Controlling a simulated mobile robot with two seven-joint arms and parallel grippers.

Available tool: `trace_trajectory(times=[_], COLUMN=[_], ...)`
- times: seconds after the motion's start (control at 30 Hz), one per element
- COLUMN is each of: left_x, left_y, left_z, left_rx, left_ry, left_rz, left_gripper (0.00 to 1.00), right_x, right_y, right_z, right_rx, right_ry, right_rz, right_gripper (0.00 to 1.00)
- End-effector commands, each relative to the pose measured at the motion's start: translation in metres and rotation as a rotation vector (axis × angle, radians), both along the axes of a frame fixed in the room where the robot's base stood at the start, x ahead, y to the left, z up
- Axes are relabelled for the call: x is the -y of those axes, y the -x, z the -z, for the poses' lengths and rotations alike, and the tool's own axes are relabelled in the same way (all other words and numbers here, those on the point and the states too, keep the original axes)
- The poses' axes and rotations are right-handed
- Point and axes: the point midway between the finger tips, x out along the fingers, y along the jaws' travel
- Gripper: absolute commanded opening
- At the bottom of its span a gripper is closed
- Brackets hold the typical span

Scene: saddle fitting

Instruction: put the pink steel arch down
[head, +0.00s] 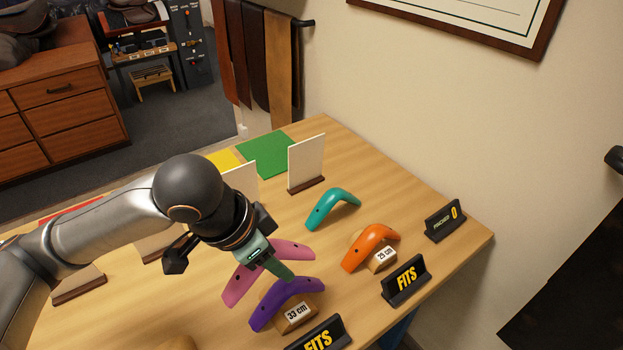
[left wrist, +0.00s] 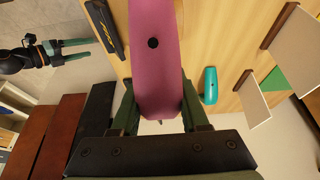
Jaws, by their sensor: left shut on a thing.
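The pink steel arch (head: 238,287) is in the jaws of my left gripper (head: 279,268), above the table behind the purple arch. In the left wrist view the pink arch (left wrist: 155,60) fills the middle between the two fingers, with a dark hole in its face. In the head view the gripper hides part of it. I cannot tell whether it touches anything below. My right gripper (left wrist: 76,50) shows only in the left wrist view, at the far left, its green fingers apart and empty.
A teal arch (head: 332,208) lies behind. FITS signs (head: 406,281) stand at the front edge. White upright panels (head: 307,162) and a green patch (head: 268,153) are farther back.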

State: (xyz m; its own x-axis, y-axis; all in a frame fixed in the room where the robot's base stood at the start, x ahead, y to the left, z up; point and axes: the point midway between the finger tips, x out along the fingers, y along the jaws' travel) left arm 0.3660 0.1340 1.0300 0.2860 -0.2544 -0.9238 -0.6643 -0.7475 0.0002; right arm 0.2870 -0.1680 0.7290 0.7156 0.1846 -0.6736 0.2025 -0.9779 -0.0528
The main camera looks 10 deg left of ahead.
Motion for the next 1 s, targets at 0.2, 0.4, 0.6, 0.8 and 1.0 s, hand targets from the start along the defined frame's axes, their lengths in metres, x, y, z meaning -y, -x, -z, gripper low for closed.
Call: trace_trajectory(times=[0.2, 0.4, 0.6, 0.8, 1.0], left_x=[-0.013, -0.041, -0.059, -0.064, -0.063], left_y=[-0.003, -0.009, -0.012, -0.013, -0.013], left_z=[0.007, 0.019, 0.026, 0.027, 0.027], left_rx=[-0.013, -0.015, -0.002, 0.004, 0.001], left_ry=[-0.012, -0.015, -0.005, 0.000, 0.000], left_rz=[-0.156, -0.467, -0.680, -0.731, -0.729], left_gripper=[0.00, 0.00, 0.00, 0.00, 0.00], right_x=[0.000, 0.000, 0.000, 0.000, 0.000], right_y=[0.000, 0.000, 0.000, 0.000, 0.000], right_z=[-0.001, -0.002, -0.003, -0.003, -0.003], right_rx=[0.000, 0.000, 0.000, -0.001, -0.001], right_ry=[0.000, 0.000, -0.001, -0.001, -0.001], right_rz=[0.000, 0.000, 0.001, 0.001, 0.001], right_gripper=[0.74, 0.74, 0.74, 0.74, 0.74])
